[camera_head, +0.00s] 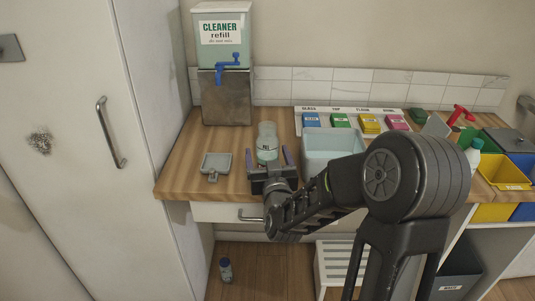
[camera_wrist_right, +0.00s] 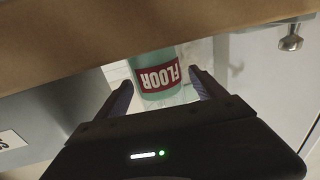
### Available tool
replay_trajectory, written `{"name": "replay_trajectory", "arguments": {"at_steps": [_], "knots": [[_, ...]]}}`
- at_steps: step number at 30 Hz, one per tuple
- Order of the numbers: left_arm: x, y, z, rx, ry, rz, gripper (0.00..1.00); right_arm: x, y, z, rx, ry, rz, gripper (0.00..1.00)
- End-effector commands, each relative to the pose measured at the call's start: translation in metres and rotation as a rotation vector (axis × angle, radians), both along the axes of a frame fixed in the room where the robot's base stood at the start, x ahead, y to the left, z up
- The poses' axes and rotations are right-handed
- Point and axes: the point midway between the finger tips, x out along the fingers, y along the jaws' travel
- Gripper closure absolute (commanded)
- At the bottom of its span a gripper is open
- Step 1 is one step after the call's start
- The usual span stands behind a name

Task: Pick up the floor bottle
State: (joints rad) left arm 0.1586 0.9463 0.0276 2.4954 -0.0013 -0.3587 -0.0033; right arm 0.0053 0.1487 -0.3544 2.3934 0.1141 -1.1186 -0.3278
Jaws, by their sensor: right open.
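The floor bottle (camera_head: 267,143) is a clear, pale green bottle standing on the wooden counter in the head view. In the right wrist view the bottle (camera_wrist_right: 158,80) shows a red label reading FLOOR, upside down in the picture. My right gripper (camera_head: 268,158) is open at the counter's front, its fingers on either side of the bottle. In the right wrist view the gripper (camera_wrist_right: 162,84) has the bottle between its spread fingers, and I see no clear grip on it. My left gripper is not in view.
A cleaner refill dispenser (camera_head: 222,62) stands behind left. A small grey tray (camera_head: 216,166) lies left of the bottle, and a pale blue basin (camera_head: 331,143) is close on its right. Colored blocks, caddies and a white-bodied bottle (camera_head: 473,156) are farther right. Another small bottle (camera_head: 226,270) stands on the floor.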

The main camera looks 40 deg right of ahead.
Motion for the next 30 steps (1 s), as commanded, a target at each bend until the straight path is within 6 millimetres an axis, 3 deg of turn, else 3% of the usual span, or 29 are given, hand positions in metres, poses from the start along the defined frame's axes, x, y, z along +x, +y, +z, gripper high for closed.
{"name": "replay_trajectory", "arguments": {"at_steps": [30], "knots": [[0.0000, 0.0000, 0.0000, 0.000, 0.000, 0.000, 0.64, -0.0001, 0.0000, 0.0001, 0.000, 0.000, 0.000, 1.00]]}}
